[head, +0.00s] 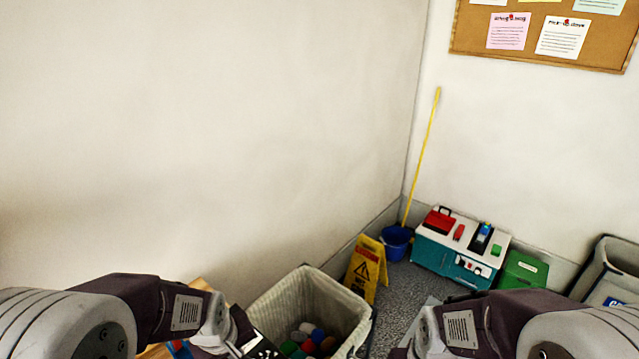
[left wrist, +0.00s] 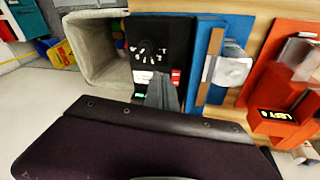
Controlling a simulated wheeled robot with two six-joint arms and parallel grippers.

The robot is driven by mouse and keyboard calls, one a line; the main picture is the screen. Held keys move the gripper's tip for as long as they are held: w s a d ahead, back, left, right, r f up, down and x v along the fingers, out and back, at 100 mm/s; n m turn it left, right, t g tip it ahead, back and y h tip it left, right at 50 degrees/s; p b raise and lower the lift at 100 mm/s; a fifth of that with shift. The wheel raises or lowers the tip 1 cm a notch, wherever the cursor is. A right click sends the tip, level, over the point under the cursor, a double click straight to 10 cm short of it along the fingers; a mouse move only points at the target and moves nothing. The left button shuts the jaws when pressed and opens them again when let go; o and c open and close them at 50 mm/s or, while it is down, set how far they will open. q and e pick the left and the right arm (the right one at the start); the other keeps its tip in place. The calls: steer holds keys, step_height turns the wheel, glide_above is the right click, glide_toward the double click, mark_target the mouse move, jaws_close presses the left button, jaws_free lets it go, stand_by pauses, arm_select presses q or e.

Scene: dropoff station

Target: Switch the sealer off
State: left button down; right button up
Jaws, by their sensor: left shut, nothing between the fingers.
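A black box (left wrist: 160,40) with an arc of white marks, which looks like the sealer, lies on a wooden surface in the left wrist view. A red and white part (left wrist: 175,77) and a small green patch (left wrist: 139,97) show along its near edge. My left gripper (left wrist: 161,84) is shut and empty, its grey fingertips over or at this edge beside the red and white part. I cannot tell whether they touch. Part of the box is hidden behind the gripper. My right gripper is out of view.
A blue tray (left wrist: 233,30) and an orange device with a lit display (left wrist: 278,115) lie right of the box. A lined bin (head: 290,297) with coloured items stands beside it. A yellow sign (head: 365,268), blue bucket (head: 396,242) and teal cabinet (head: 440,258) stand beyond.

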arm_select(q)
steer(key=s+m, duration=0.2)
steer(key=s+m+g, duration=0.1)
steer(key=s+m, duration=0.1)
steer(key=s+f+m, duration=0.1)
steer(key=s+m, duration=0.1)
steer(key=shift+g+p, duration=0.4)
steer(key=shift+w+m, duration=0.1)
steer(key=shift+m, duration=0.5)
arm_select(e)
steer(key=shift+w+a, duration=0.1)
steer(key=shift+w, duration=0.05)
